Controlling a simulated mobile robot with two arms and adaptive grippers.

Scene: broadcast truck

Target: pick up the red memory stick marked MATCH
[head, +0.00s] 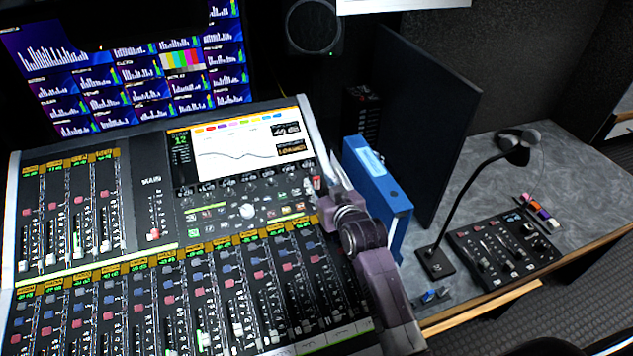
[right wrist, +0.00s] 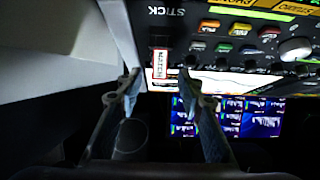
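The memory stick marked MATCH (right wrist: 160,66) shows in the right wrist view as a red-edged piece with a white label. It sits at the console panel below the printed word STICK, its dark upper end at the panel. In the head view a small red and white piece (head: 317,183) shows at the console's right edge, close to my right gripper (head: 336,176). In the right wrist view my right gripper (right wrist: 159,80) is open, its fingertips apart on either side of the stick's lower end. I cannot tell if they touch it. My left gripper is not in view.
The mixing console (head: 160,248) fills the left. A blue binder (head: 376,190) and a dark upright panel (head: 425,115) stand just right of my right gripper. A gooseneck microphone (head: 436,262), a small control box (head: 503,248) and several coloured pieces (head: 538,208) are on the grey desk.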

